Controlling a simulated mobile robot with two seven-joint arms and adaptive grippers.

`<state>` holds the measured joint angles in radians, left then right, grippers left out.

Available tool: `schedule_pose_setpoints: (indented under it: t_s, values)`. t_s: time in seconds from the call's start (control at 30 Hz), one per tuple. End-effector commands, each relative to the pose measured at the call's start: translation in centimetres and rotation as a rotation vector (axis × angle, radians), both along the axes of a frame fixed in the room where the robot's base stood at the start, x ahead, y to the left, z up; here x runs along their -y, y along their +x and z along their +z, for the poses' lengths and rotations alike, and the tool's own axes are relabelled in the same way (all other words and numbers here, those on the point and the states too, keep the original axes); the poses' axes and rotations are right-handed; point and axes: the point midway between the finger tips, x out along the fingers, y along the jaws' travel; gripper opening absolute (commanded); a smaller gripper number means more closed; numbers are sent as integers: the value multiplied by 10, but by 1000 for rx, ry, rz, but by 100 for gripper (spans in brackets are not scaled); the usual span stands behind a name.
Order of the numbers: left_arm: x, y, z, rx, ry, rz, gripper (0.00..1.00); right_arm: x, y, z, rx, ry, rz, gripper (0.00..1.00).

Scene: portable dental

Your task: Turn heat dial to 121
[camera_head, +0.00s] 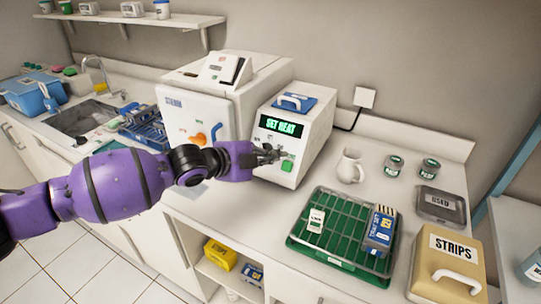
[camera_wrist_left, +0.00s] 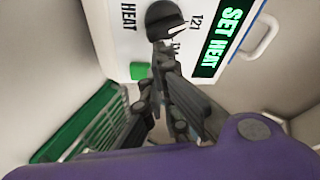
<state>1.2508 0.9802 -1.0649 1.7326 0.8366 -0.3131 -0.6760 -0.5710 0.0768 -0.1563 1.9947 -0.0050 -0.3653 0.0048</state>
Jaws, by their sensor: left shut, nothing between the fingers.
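The heat unit (camera_head: 310,138) is a white box on the counter. Its dark display (camera_head: 281,127) reads "SET HEAT" in green, and the display also shows in the left wrist view (camera_wrist_left: 222,40). In the left wrist view the dark round heat dial (camera_wrist_left: 165,20) has a pale pointer mark, with "121" printed beside it and "HEAT" farther left. My left gripper (camera_head: 274,155) is shut and empty, with its fingers at the dial on the front panel. The fingers (camera_wrist_left: 165,60) hide part of the dial, and whether they touch it I cannot tell. My right gripper is not in view.
A green button (camera_head: 287,166) is just below the gripper. A larger white unit (camera_head: 195,112) stands to the left. A green rack (camera_head: 335,240), a white jug (camera_head: 350,166), small jars and a tan "STRIPS" box (camera_head: 447,262) stand to the right.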

Motion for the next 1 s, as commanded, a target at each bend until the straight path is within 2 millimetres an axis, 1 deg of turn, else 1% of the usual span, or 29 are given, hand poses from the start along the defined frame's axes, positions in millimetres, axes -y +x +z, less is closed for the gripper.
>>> schedule_pose_setpoints:
  t_s: [0.17,1.0]
  values:
    - [-1,0,0,20,33,-16,0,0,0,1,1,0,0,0]
    - [-6,-2,-7,18,30,-4,0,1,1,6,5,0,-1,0]
